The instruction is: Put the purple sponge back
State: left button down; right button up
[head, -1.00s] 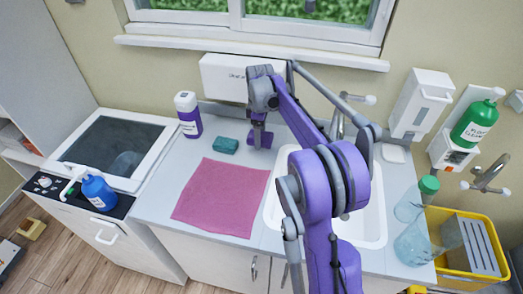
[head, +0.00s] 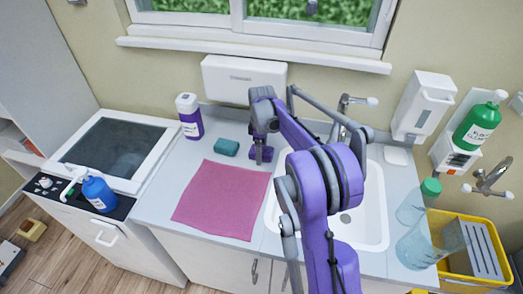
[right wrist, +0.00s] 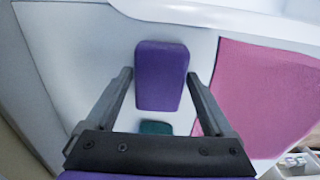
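The purple sponge (head: 264,152) lies on the counter behind the pink cloth (head: 222,200), left of the sink (head: 372,222). In the right wrist view the purple sponge (right wrist: 161,76) sits between the two finger ends, with the counter showing beside it. My right gripper (head: 259,157) is over the sponge and partly hides it in the head view. In the right wrist view my right gripper (right wrist: 160,82) is open, one finger on each side of the sponge. My left gripper is not in view.
A teal sponge (head: 226,147) lies just left of the purple one, near a purple-labelled bottle (head: 189,117). A blue pump bottle (head: 98,193) stands far left. Clear vessels (head: 416,245) stand right of the sink, beside a yellow crate (head: 447,216).

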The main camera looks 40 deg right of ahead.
jog(key=shift+o, duration=0.6)
notch_tip(320, 180, up, 12)
jog(key=s+a+r+m+t, duration=0.15)
jog(key=s+a, duration=0.35)
jog(key=a, duration=0.5)
jog(key=s+a+f+m+t, duration=0.1)
jog(key=s+a+f+m, duration=0.1)
jog(key=s, duration=0.4)
jog(key=s+a+f+m+t, duration=0.1)
jog(key=s+a+f+m, duration=0.1)
jog(key=s+a+f, duration=0.2)
jog(key=s+a+f+m+t, duration=0.2)
jog(key=s+a+f, duration=0.2)
jog(key=s+a, duration=0.3)
jog(key=shift+s+a+f+p, duration=0.1)
jog(key=shift+s+a+p, duration=0.1)
jog(key=shift+s, duration=0.3)
jog(key=shift+s+a+p, duration=0.1)
jog(key=shift+s+p, duration=0.1)
jog(key=shift+s, duration=0.3)
